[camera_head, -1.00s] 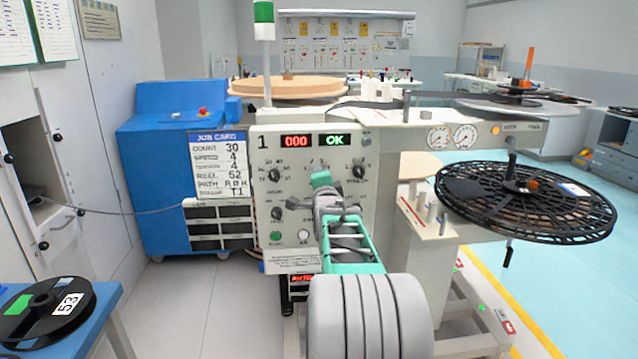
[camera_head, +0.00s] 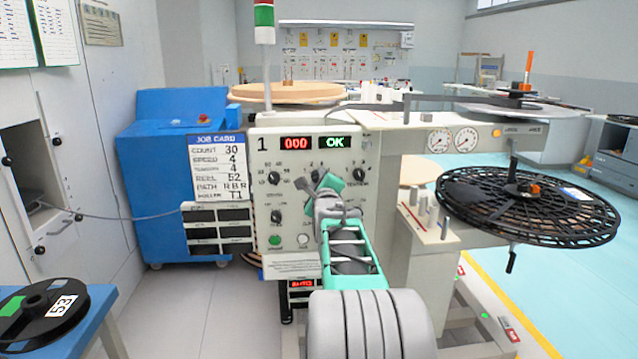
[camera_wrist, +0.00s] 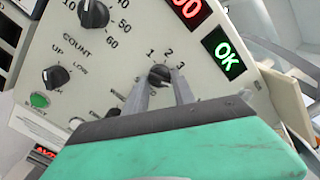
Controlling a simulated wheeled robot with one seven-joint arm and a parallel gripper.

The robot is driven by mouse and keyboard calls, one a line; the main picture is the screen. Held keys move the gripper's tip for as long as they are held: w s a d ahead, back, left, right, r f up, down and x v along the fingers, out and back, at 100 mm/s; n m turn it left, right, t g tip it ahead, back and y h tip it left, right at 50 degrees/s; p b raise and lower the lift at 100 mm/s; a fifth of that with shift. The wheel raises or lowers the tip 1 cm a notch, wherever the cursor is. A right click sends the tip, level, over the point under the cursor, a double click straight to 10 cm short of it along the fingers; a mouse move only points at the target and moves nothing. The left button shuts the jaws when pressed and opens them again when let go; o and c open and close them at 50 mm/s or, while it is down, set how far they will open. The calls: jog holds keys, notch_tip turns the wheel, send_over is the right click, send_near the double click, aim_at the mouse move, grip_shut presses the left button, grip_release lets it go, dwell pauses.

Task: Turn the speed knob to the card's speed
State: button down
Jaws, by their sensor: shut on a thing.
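The middle knob (camera_wrist: 158,74) on the machine's panel is dark and round, with 1, 2 and 3 printed above it. My gripper (camera_wrist: 160,88) is shut on it, one finger on each side. The name below this knob and the rest of its scale are hidden by my gripper, and its exact pointer setting is hard to tell. In the head view my gripper (camera_head: 326,190) reaches the panel and covers most of the knob. The job card (camera_head: 218,165) left of the panel reads speed 4, count 30 and tension 4.
The count knob (camera_wrist: 93,14) is up and left of my fingers, with the up/low knob (camera_wrist: 57,77) below it. The tension knob (camera_head: 358,175) is to the right. The display (camera_head: 334,142) reads OK. A black reel (camera_head: 528,203) juts out at the right.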

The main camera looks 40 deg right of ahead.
jog(key=shift+r, duration=0.1)
dwell(0.4)
jog(key=c, duration=1.1)
grip_release()
jog(key=shift+o, duration=0.2)
jog(key=v, duration=0.7)
jog(key=shift+s+a+p, duration=0.25)
jog(key=shift+s+p, duration=0.05)
jog(key=shift+p, duration=0.05)
